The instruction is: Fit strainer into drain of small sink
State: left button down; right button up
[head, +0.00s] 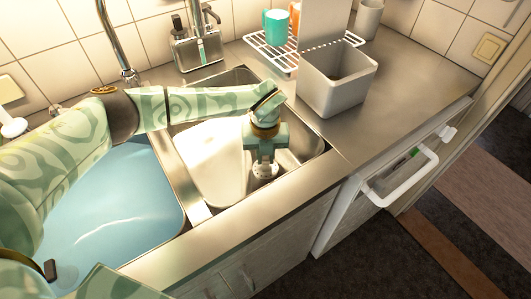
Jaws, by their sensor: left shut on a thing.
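The small sink (312,160) is the right-hand steel basin. My left gripper (264,164) reaches down into its right part, fingers pointing downward. The gripper is shut on a small, pale metallic thing, which looks like the strainer (264,172), at its fingertips. It is low in the basin, near the floor. The drain cannot be made out; the gripper and strainer may cover it. I cannot tell whether the strainer touches the drain. My right gripper is not in view.
The large left basin (120,205) holds blue water. A tap (115,45) and a caddy (197,50) stand behind the sinks. A grey open bin (337,85) and a rack (268,48) with cups stand right of the small sink. The counter at right is clear.

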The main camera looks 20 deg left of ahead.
pick_arm(q)
jog(key=shift+f, duration=0.45)
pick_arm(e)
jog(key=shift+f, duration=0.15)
pick_arm(q)
jog(key=c, duration=0.7)
grip_release()
jog(key=shift+o, duration=0.2)
jog(key=shift+r, duration=0.1)
notch_tip(320, 180, up, 10)
jog(key=p, duration=0.7)
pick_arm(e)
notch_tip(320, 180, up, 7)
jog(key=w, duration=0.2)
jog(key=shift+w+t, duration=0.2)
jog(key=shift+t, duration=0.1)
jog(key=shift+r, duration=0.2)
